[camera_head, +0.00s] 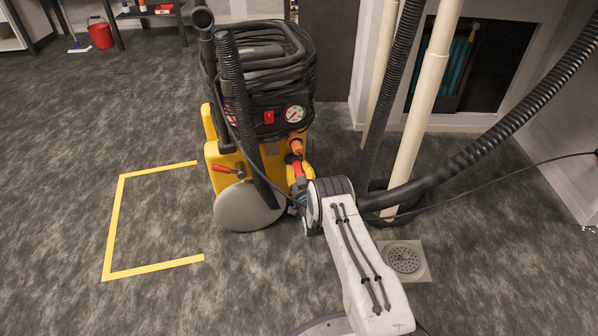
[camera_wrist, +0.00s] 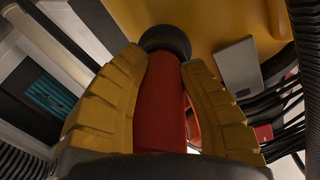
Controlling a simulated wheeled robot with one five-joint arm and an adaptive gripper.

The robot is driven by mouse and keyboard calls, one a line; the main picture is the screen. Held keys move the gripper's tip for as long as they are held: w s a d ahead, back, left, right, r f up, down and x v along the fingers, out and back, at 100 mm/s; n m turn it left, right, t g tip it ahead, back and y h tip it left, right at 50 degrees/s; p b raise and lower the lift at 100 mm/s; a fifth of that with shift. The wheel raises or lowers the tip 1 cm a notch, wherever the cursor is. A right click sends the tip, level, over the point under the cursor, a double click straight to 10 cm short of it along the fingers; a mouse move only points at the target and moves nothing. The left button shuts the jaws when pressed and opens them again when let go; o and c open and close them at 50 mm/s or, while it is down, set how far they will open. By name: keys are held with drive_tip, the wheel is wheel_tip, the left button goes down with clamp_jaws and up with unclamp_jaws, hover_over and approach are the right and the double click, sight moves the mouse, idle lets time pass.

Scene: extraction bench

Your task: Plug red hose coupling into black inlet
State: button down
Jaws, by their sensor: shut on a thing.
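The red hose coupling (camera_wrist: 160,105) fills the middle of the wrist view, between the two ribbed yellow fingers of my gripper (camera_wrist: 161,64). My gripper is shut on it. The black inlet (camera_wrist: 166,38) is a dark round ring on the yellow machine body, at the coupling's far end. The coupling's tip meets or overlaps the ring; I cannot tell how deep it sits. In the head view my gripper (camera_head: 299,172) is close against the front of the yellow machine, and a bit of the red coupling (camera_head: 298,168) shows. The inlet is hard to make out there.
The yellow and black extraction machine (camera_head: 265,110) carries a gauge, coiled black hose and a grey wheel (camera_head: 246,207). An orange fitting (camera_head: 296,142) sits just above my gripper. Thick black hoses and cream pipes (camera_head: 422,100) stand to the right.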

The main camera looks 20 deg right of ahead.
drive_tip(key=c, duration=0.8)
unclamp_jaws()
drive_tip(key=shift+o, duration=0.2)
drive_tip(key=shift+s, duration=0.15)
drive_tip(key=s+a, duration=0.1)
drive_tip(key=s, duration=1)
drive_tip(key=shift+s, duration=0.35)
drive_tip(key=shift+a+r, duration=0.1)
